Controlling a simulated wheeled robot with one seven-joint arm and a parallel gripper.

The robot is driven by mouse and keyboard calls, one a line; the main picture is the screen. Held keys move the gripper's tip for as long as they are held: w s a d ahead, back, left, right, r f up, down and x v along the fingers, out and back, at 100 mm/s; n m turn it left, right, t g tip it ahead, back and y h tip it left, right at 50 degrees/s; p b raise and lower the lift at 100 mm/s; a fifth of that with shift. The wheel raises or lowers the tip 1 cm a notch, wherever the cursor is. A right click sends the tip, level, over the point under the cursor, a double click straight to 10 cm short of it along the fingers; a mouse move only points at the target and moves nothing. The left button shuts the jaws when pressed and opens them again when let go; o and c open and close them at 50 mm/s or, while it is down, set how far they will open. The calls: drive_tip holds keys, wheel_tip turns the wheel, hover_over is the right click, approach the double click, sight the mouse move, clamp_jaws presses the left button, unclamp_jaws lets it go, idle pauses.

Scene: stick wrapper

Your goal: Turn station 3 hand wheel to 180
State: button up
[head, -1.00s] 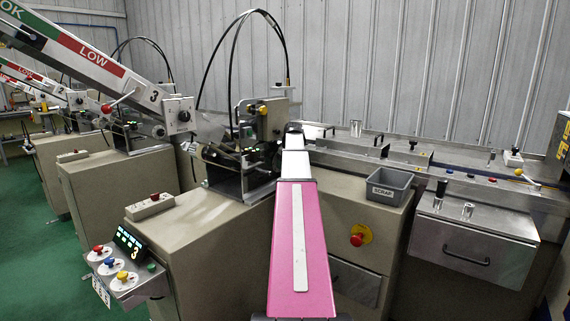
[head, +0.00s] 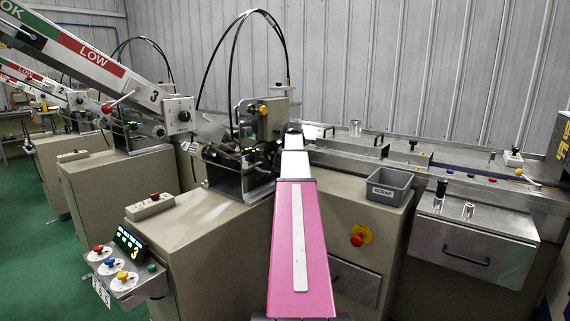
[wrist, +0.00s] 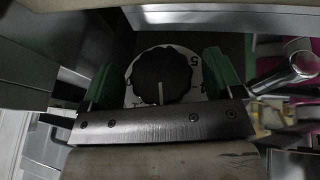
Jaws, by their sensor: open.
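In the wrist view, a black lobed hand wheel (wrist: 163,68) with a pale pointer line sits on a white numbered dial (wrist: 194,60). A 5 shows on the dial, and other marks are partly hidden. My gripper (wrist: 160,80) is open, with one green-padded finger on each side of the wheel. I see gaps at both sides and cannot tell whether either pad touches. In the head view, station 3 (head: 153,97) is marked on the sloping chute's side. My pink arm reaches toward its machine head, and I cannot make out my gripper or this wheel there.
A grey scrap bin (head: 391,186) and a red stop button (head: 357,240) are right of my arm. A panel with coloured knobs (head: 122,272) juts out at lower left. In the wrist view, a metal cylinder (wrist: 290,72) is close right.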

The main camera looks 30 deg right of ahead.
drive_tip(key=v, duration=1)
drive_tip(key=shift+s+r, duration=0.2)
drive_tip(key=shift+r, duration=0.1)
